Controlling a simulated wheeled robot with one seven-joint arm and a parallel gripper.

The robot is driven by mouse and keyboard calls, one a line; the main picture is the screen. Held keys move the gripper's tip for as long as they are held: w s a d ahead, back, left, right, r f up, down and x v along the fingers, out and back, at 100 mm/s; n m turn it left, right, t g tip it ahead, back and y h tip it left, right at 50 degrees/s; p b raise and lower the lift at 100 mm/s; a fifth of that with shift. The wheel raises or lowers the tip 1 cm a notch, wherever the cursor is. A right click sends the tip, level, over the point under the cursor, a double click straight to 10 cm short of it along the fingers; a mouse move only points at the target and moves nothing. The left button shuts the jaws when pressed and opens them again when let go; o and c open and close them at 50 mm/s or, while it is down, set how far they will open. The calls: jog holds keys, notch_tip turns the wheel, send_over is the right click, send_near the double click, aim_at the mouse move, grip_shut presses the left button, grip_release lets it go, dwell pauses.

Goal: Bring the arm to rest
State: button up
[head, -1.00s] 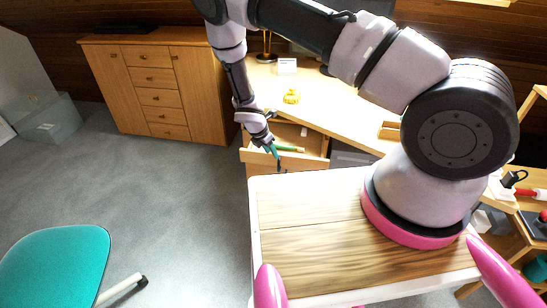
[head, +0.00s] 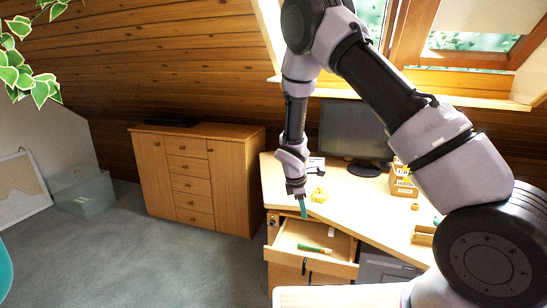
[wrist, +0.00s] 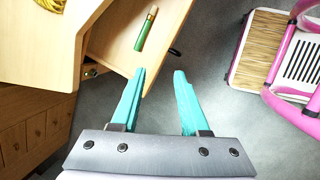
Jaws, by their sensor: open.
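My gripper (head: 302,207) hangs fingers-down at the front left of the desk, over the open drawer's left side in the head view. In the wrist view its two teal fingers (wrist: 158,88) are apart with nothing between them. A green stick-like thing with a tan end (wrist: 146,28) lies in the open drawer, beyond the fingertips; it also shows in the head view (head: 314,249). The drawer (head: 338,262) is pulled out from the desk.
The desk (head: 370,224) carries a monitor (head: 353,131), a yellow coiled thing (head: 318,195) and a wooden organiser (head: 403,180). A wooden cabinet (head: 228,190) stands at left. Grey floor (head: 130,255) is clear before it.

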jog(key=s+d+r+m+y, duration=0.1)
jog(key=s+d+r+m, duration=0.2)
jog(key=r, duration=0.6)
jog(key=s+d+r+m+t+y, duration=0.15)
jog(key=d+r+m, duration=0.3)
jog(key=r, duration=0.55)
jog(key=s+d+r+m, duration=0.25)
jog(key=r+m, duration=0.25)
jog(key=r, duration=0.4)
jog(key=s+d+r+m+t+y, duration=0.1)
jog(key=s+r+m, duration=0.4)
jog(key=s, duration=0.5)
jog(key=s+d+r+m+t+y, duration=0.1)
jog(key=s+d+r+m+t, duration=0.1)
jog(key=s+r+m, duration=0.3)
jog(key=s+d+r, duration=0.1)
jog(key=s+r, duration=0.2)
jog(key=s, duration=0.2)
jog(key=shift+d+r, duration=0.2)
jog(key=shift+r, duration=0.15)
